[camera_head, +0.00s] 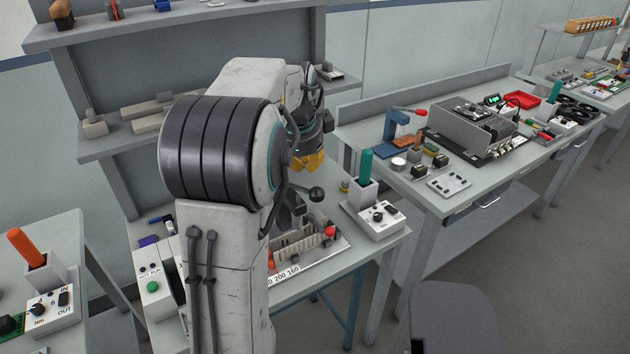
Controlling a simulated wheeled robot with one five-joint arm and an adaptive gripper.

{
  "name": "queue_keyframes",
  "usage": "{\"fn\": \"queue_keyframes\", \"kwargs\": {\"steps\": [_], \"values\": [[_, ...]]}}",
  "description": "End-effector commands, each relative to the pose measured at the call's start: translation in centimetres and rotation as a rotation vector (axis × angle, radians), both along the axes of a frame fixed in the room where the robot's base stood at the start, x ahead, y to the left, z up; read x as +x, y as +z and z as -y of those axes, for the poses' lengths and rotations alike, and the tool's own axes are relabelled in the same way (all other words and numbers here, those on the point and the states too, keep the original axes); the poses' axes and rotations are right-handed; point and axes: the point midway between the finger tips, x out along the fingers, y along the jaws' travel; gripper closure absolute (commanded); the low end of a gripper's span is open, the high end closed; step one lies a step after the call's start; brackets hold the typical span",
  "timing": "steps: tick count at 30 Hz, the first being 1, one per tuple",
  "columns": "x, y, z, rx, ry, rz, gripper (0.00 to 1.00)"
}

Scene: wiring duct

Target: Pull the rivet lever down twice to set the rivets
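My gripper (308,161), with yellow fingertips, hangs over the middle bench behind my arm. Its fingers are small and partly hidden, so I cannot tell whether they are open or shut. A black ball knob (316,194) on a short dark lever, which looks like the rivet lever, stands just below the gripper, with a visible gap in the picture. A dark press-like body (290,212) is beside the lever, partly hidden by my arm. A pale duct-like fixture (305,245) with slotted walls lies in front of it. I cannot make out any rivets.
A grey control box (380,220) with a green-handled tool (365,170) stands right of the lever. A box with a green button (153,290) is at left. Shelves (200,30) rise behind. A second bench (450,210) holds electronics. A grey chair (450,315) stands at front right.

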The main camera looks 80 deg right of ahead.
Motion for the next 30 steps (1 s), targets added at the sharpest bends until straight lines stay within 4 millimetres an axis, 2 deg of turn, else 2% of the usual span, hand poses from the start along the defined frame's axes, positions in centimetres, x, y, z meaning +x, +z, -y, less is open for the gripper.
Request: {"fn": "queue_keyframes", "kwargs": {"steps": [1,9,30], "values": [[0.2,0.9,0.2,0.0,0.001,0.001,1.0],[0.7,2.7,0.9,0.0,0.002,0.006,1.0],[0.8,2.7,1.0,-0.001,0.001,0.006,1.0]]}}
